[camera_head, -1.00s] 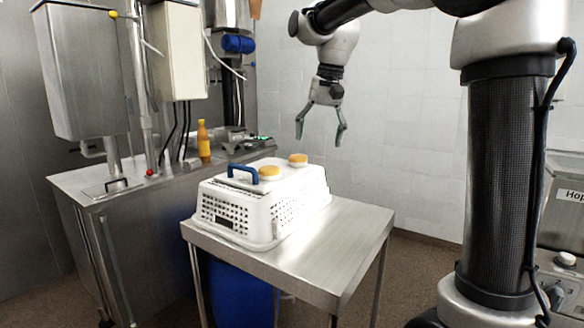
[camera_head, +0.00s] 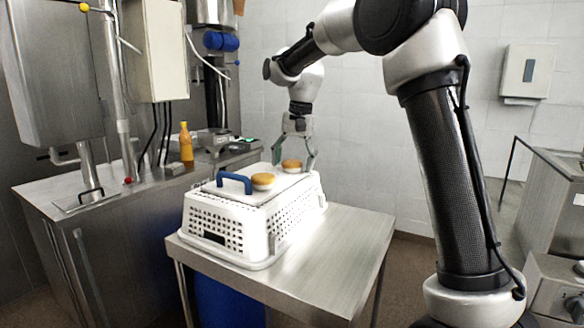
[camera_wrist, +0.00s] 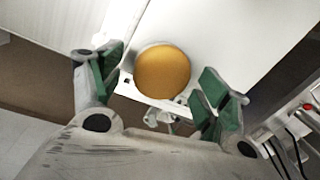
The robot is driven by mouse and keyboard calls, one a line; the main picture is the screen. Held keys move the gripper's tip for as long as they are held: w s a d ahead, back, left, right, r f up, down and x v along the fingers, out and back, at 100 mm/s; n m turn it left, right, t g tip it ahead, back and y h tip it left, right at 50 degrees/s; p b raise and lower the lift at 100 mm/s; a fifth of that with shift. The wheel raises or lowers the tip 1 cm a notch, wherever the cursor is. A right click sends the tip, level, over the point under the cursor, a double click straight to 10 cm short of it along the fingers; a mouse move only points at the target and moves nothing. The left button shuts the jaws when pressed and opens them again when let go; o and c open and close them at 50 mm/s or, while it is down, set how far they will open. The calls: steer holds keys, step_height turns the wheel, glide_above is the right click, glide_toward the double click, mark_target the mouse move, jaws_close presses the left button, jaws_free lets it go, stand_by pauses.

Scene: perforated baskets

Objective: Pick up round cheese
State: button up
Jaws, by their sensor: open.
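Two round cheeses with orange-brown tops and pale sides sit on the white lid of the upturned basket (camera_head: 255,222). The far cheese (camera_head: 291,166) is near the back edge of the lid. The near cheese (camera_head: 262,181) is beside the blue handle (camera_head: 234,182). My gripper (camera_head: 294,160) is open, with its fingers reaching down close around the far cheese. In the wrist view, one cheese (camera_wrist: 162,72) lies between and just beyond the open green-padded fingers (camera_wrist: 165,90). I cannot tell whether the fingers touch it.
The basket stands on a steel table (camera_head: 330,255) with bare room at its right and front. A steel counter (camera_head: 100,190) at the left holds an orange bottle (camera_head: 186,144) and a scale-like device (camera_head: 216,142).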

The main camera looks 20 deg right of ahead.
steer(key=shift+c, duration=0.2)
steer(key=c, duration=1.1)
